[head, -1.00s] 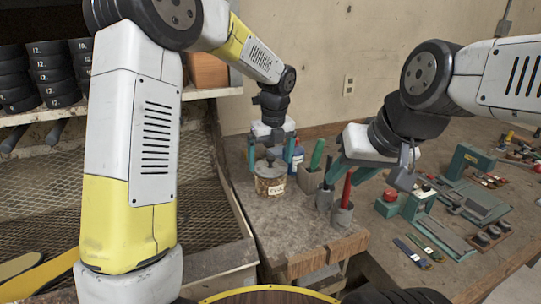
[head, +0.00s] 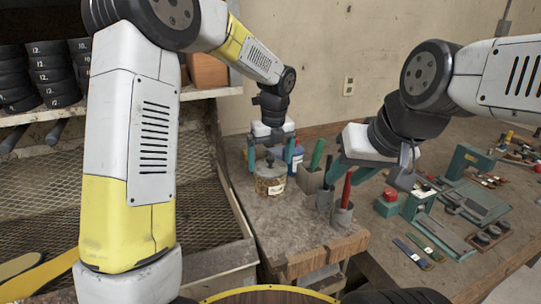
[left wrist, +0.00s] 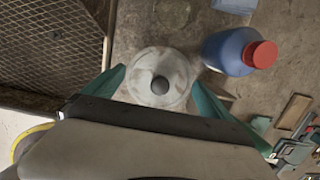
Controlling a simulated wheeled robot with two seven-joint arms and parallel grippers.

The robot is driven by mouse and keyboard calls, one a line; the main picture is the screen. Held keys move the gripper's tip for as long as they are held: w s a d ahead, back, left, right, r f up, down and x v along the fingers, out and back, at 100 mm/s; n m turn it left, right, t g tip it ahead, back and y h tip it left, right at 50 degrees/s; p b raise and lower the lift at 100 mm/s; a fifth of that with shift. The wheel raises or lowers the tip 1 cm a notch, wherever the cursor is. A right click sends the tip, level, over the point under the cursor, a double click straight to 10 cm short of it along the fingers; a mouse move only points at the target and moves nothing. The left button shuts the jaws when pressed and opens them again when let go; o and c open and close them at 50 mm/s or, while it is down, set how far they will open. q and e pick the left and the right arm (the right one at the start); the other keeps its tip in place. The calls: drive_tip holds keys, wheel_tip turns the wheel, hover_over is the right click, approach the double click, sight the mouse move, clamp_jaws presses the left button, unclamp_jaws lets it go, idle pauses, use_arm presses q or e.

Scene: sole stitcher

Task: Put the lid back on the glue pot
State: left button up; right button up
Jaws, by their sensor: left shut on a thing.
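The glue pot (head: 270,187) is a brownish, labelled jar standing on the bench's front left part. Its pale round lid (left wrist: 150,85) with a dark ball knob (left wrist: 160,85) lies between the teal fingers of my left gripper (head: 270,167) in the left wrist view (left wrist: 159,76). That gripper points straight down and is shut on the lid. In the head view the lid is at the pot's mouth; I cannot tell whether it is fully seated. The lid hides the pot in the left wrist view.
A blue bottle with a red cap (left wrist: 240,52) stands close behind the pot. Holders with green- and red-handled tools (head: 342,213) stand to its right. A mesh-lined tray (head: 205,180) is to the left. The bench in front of the pot is clear.

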idle(0.8)
use_arm(q)
drive_tip(key=o, duration=1)
drive_tip(key=shift+c, duration=0.2)
drive_tip(key=shift+r, duration=3.45)
clamp_jaws()
drive_tip(key=shift+f, duration=0.3)
